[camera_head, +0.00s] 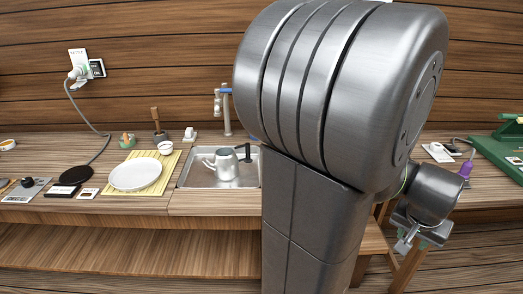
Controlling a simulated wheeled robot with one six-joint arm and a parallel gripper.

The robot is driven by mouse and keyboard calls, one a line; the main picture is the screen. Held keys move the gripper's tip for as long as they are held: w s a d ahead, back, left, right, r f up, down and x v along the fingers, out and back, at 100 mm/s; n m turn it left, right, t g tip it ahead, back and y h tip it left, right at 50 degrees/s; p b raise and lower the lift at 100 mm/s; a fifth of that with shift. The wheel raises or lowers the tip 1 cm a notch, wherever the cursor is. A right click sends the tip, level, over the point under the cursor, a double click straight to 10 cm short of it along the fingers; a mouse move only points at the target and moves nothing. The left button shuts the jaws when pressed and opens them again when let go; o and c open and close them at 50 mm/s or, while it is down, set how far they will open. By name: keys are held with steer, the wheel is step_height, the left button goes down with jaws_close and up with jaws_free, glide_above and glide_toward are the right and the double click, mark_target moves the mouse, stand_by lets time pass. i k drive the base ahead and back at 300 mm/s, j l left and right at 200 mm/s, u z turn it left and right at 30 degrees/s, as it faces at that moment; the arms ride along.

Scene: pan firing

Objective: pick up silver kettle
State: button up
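The silver kettle (226,164) stands in the sink (197,180), left of the middle of the head view. It looks upright, with its spout to the left and a dark handle on its right side. My gripper (412,241) is at the lower right, past the counter's front edge and well away from the kettle. Its fingers are small and partly hidden by the wrist, so their opening is unclear. My large grey arm links cover the middle of the view and the counter right of the sink.
A faucet (226,110) rises behind the sink. A white plate (135,174) lies on a yellow mat (164,181) left of it. A black round base (76,175) with a cord to the wall socket (78,72) lies farther left. A green item (499,151) stands at right.

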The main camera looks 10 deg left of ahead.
mark_target(224, 165)
steer(key=i+j+u, duration=0.1)
steer(key=u, duration=1.4)
steer(key=i+l, duration=0.1)
steer(key=i, duration=0.3)
steer(key=i+l+u, duration=0.1)
steer(key=i, duration=0.25)
steer(key=i+l, duration=0.2)
steer(key=i, duration=0.2)
